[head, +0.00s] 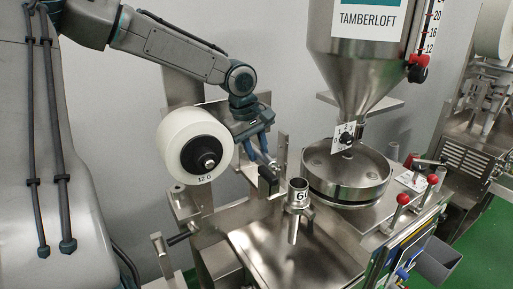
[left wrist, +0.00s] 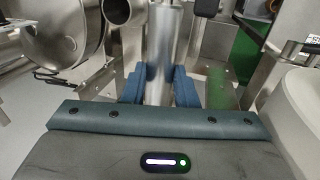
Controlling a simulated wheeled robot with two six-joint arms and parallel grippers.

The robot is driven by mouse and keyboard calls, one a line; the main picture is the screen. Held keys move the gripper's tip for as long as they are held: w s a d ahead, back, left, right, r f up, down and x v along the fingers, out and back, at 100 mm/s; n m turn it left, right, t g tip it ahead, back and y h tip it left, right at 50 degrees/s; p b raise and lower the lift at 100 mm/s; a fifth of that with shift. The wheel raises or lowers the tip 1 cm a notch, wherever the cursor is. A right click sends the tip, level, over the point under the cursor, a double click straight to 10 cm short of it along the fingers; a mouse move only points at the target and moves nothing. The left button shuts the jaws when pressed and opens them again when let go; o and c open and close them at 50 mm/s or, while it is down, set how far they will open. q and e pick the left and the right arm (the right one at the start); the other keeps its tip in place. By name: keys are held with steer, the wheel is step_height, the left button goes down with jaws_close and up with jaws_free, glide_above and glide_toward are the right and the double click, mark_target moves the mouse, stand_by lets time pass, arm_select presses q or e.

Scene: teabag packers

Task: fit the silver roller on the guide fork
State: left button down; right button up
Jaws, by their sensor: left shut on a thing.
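My left gripper (head: 266,166) is in the middle of the head view, to the right of the large white reel. In the left wrist view its blue fingers (left wrist: 160,90) are shut on the silver roller (left wrist: 164,50), a smooth, shiny metal cylinder. The roller runs up the picture between the fingers, and its lower part is hidden by the gripper. In the head view I cannot make out the roller clearly. Upright metal plates stand near the gripper (head: 283,152); I cannot tell for sure which is the guide fork, or whether the roller touches it. My right gripper is out of view.
A white reel (head: 180,133) with a black hub is left of the gripper. A metal tube marked 60 (head: 298,190) stands close on the right. Further right are a round steel turntable (head: 345,180) and a hopper (head: 362,70). The steel deck (head: 320,255) in front is mostly bare.

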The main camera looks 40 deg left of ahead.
arm_select(q)
steer(key=shift+f+b, duration=0.6)
steer(key=shift+f, duration=0.75)
stand_by(0.3)
steer(key=c, duration=1.1)
jaws_free()
steer(key=shift+r, duration=0.1)
steer(key=shift+r, duration=0.3)
steer(key=b+v, duration=0.3)
steer(key=v, duration=0.7)
steer(key=shift+s, duration=0.1)
